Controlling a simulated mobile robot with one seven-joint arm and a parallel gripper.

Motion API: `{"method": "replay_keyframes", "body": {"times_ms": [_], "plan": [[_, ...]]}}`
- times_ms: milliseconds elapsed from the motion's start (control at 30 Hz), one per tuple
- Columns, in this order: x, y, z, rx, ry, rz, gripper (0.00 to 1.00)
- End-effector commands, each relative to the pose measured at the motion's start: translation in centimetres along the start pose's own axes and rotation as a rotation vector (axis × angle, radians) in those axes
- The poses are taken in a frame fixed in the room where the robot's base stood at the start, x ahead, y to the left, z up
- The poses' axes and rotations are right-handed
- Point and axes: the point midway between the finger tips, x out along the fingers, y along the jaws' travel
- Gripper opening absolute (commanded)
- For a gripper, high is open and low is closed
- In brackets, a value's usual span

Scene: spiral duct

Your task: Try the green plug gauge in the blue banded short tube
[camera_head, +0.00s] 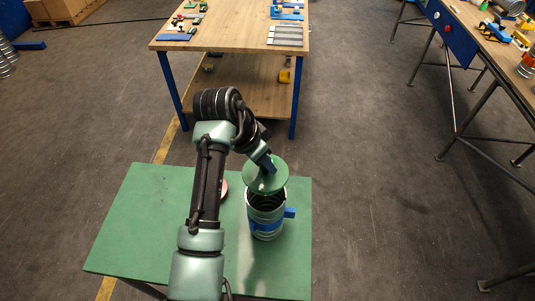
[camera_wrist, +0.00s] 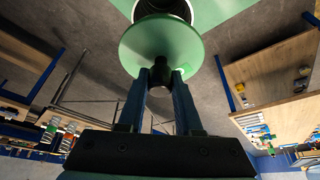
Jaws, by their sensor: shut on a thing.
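The green plug gauge (camera_head: 262,182) is a round green disc with a dark handle. My gripper (camera_head: 268,163) is shut on that handle, and the wrist view shows both fingers (camera_wrist: 160,80) on it below the disc (camera_wrist: 160,48). The short tube (camera_head: 266,231) is ribbed silver metal with a blue band and a blue tab at its right. It stands upright on the green table. The disc is above the tube's open mouth and covers its far rim in the head view. In the wrist view the tube mouth (camera_wrist: 163,7) shows behind the disc, partly hidden.
The green table (camera_head: 140,230) has free room at left. A small reddish round thing (camera_head: 224,188) lies beside my arm, partly hidden. A wooden workbench (camera_head: 235,35) with parts stands behind. Another bench (camera_head: 487,50) stands at right.

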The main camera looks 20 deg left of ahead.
Motion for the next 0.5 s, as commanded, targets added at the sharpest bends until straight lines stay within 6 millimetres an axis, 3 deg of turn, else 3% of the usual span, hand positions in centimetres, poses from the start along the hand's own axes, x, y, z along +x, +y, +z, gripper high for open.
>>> {"method": "replay_keyframes", "body": {"times_ms": [400, 500], "plan": [[-0.24, 0.05, -0.06, 0.001, 0.002, 0.0, 0.0], [0.46, 0.03, 0.22, 0.001, 0.002, 0.0, 0.0]]}}
